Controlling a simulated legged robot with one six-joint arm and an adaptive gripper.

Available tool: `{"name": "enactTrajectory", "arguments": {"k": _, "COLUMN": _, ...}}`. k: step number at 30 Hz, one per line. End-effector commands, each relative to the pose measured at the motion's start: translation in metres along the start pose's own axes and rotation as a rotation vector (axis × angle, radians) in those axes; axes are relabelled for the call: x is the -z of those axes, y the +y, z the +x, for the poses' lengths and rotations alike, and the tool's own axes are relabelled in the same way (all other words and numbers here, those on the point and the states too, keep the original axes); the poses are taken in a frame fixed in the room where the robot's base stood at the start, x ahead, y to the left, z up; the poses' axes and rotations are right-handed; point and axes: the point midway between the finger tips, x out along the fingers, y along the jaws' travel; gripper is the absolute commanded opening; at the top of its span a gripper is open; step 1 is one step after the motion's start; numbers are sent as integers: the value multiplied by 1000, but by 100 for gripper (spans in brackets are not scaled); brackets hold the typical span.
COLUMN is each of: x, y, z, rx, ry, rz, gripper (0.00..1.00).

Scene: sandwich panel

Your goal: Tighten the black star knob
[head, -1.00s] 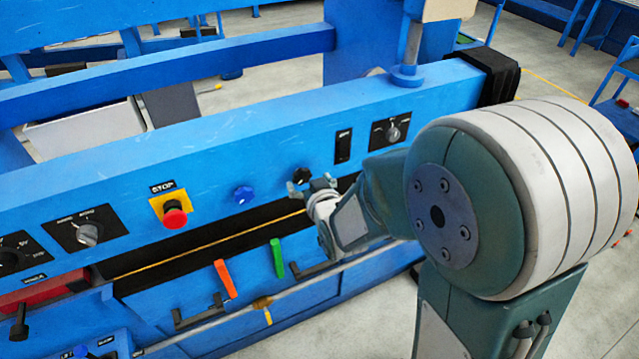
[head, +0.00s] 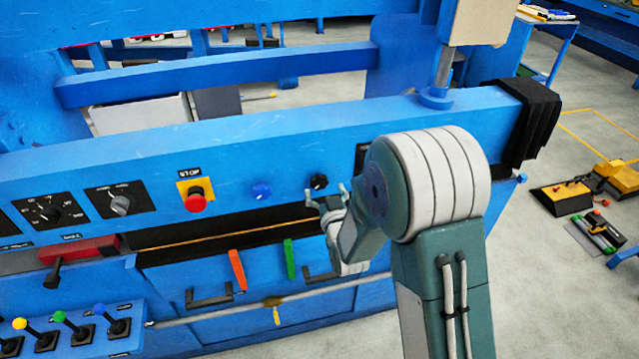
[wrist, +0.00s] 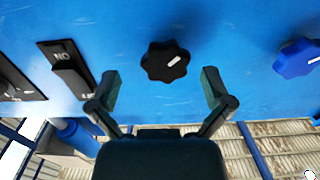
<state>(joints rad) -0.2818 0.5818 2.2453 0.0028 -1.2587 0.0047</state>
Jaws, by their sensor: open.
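The black star knob (head: 319,182) is on the blue front panel, to the right of a blue knob. In the wrist view the black star knob (wrist: 165,61) has a white pointer mark aimed up and right. It lies ahead of my gripper (wrist: 160,85), roughly centred across the gap between the two fingers. My gripper (head: 325,196) is open and empty, and its fingers do not touch the knob. In the head view the fingertips are just below the knob, close to the panel.
A blue knob (head: 261,190) and a red stop button (head: 195,201) are to the left on the panel. A black rocker switch (wrist: 66,70) is on the other side of the star knob. Orange (head: 237,270) and green (head: 290,259) handles hang below.

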Motion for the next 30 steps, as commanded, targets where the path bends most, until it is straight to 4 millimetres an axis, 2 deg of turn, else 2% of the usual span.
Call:
{"name": "enactTrajectory", "arguments": {"k": 3, "x": -1, "y": -4, "z": 18, "rx": 1, "ry": 0, "rz": -3, "gripper": 100}}
{"name": "enactTrajectory", "arguments": {"k": 6, "x": -1, "y": -6, "z": 26, "rx": 1, "ry": -2, "rz": -6, "gripper": 100}}
{"name": "enactTrajectory", "arguments": {"k": 15, "x": -1, "y": -5, "z": 29, "rx": 1, "ry": -2, "rz": -5, "gripper": 100}}
{"name": "enactTrajectory", "arguments": {"k": 16, "x": -1, "y": -5, "z": 29, "rx": 1, "ry": -2, "rz": -4, "gripper": 96}}
{"name": "enactTrajectory", "arguments": {"k": 21, "x": 0, "y": -2, "z": 28, "rx": 1, "ry": -1, "rz": -2, "gripper": 22}}
{"name": "enactTrajectory", "arguments": {"k": 30, "x": 0, "y": -4, "z": 29, "rx": -2, "ry": 0, "rz": 6, "gripper": 22}}
